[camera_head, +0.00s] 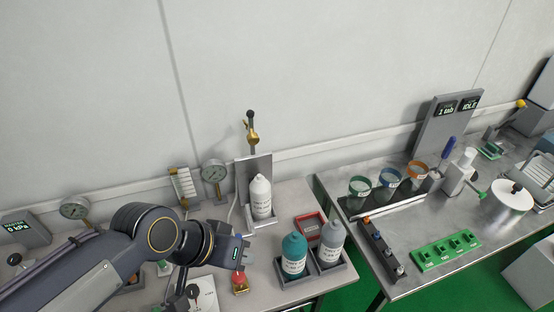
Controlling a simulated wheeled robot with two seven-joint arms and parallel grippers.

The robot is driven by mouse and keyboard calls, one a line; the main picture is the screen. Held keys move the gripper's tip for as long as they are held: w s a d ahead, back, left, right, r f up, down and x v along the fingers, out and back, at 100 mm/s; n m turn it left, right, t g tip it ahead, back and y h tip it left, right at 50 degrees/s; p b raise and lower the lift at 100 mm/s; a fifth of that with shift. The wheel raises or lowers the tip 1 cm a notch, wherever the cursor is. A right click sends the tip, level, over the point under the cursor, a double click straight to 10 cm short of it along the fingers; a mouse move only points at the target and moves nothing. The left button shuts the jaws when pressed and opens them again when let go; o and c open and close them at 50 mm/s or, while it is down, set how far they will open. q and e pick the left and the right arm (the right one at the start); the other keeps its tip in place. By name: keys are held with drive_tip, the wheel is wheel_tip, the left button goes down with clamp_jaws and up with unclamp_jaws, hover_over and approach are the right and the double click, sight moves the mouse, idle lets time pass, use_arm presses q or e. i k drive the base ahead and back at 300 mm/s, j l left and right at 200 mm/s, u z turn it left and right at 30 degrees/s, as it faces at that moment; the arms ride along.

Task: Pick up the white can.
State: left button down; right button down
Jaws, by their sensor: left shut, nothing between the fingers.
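No plain can stands out; the nearest matches are a white bottle (260,199) and a pale, silvery-white cylinder (509,203) with a dark knob on top. The bottle stands upright in a grey stand at the back of the left bench. The cylinder stands on the right bench near the right edge of the view. My right gripper is out of view.
A teal bottle (294,256) and a grey bottle (331,243) stand in dark trays right of my gripper. Colored cups (390,180) and a green block (446,250) occupy the right bench. A gap separates the benches.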

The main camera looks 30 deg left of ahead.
sight(260, 187)
drive_tip(key=j+u, duration=0.15)
drive_tip(key=u, duration=0.85)
